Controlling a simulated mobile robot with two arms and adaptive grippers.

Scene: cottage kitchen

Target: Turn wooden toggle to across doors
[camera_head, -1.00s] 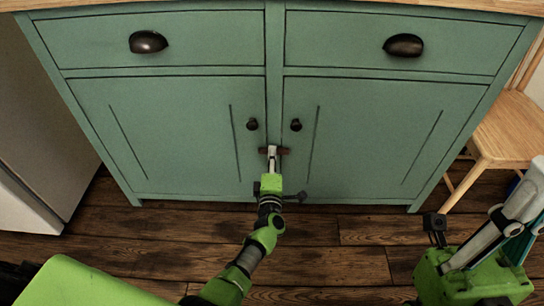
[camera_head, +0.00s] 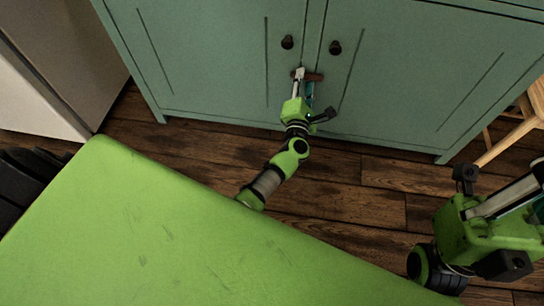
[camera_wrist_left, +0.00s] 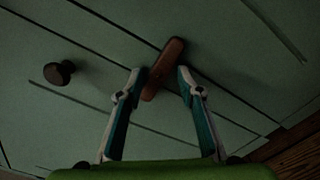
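The brown wooden toggle (camera_head: 316,77) is on the green cabinet front, below the two dark knobs. It lies roughly level, across the seam between the two doors. In the left wrist view the toggle (camera_wrist_left: 164,68) looks slanted. My left gripper (camera_head: 305,79) is at the toggle in the head view. In the left wrist view my left gripper (camera_wrist_left: 161,74) is open, with one fingertip on each side of the toggle. The left fingertip is very close to it; I cannot tell whether it touches. My right gripper (camera_head: 510,199) is at the right edge, its fingertips cut off.
The left door knob (camera_head: 287,42) and right door knob (camera_head: 335,48) stick out just above the toggle. A wooden chair (camera_head: 515,128) stands to the right of the cabinet. A pale appliance (camera_head: 60,70) is at the left. Dark plank floor (camera_head: 335,215) lies below.

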